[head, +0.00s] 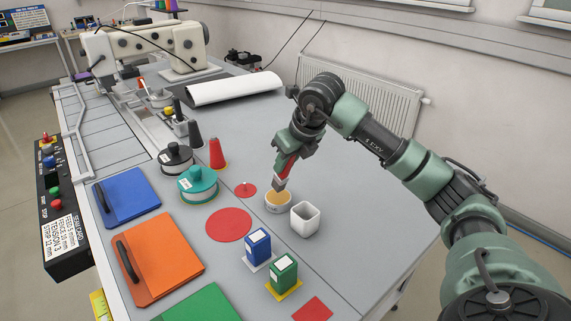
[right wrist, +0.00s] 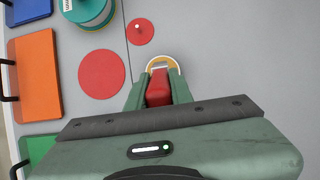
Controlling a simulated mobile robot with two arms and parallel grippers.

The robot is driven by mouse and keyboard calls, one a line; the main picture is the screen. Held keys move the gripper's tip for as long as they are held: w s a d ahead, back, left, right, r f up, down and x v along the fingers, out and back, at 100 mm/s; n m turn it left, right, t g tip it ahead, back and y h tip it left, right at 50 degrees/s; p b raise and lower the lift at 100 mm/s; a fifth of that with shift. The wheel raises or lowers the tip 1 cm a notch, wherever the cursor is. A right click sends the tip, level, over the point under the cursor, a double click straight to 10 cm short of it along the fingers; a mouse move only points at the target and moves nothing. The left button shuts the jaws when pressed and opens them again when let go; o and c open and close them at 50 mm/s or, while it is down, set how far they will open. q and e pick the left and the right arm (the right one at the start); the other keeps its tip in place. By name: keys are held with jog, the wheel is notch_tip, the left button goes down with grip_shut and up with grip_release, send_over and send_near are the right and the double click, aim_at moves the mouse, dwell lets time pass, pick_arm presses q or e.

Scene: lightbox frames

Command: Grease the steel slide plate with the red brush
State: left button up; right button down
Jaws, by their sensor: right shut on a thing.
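My right gripper (head: 291,158) is shut on the red brush (head: 287,169), which points down over a small round white dish with yellowish content (head: 278,204). In the right wrist view the brush's red handle (right wrist: 158,88) lies between the fingers of the right gripper (right wrist: 157,98), and its pale head overlaps the dish (right wrist: 173,66). The bristle tip is at the dish's opening; I cannot tell whether it touches the content. I cannot pick out the steel slide plate with certainty. My left gripper is out of view.
A white square cup (head: 304,222) stands close beside the dish. Blue (head: 257,246) and green (head: 283,273) boxes stand nearer the front. Red discs, spools, cones and coloured plates with handles (head: 160,262) lie to the left. A sewing machine (head: 150,45) stands at the back.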

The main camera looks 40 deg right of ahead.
jog(key=shift+r+p, duration=1.4)
jog(key=shift+r, duration=0.8)
jog(key=shift+f, duration=0.1)
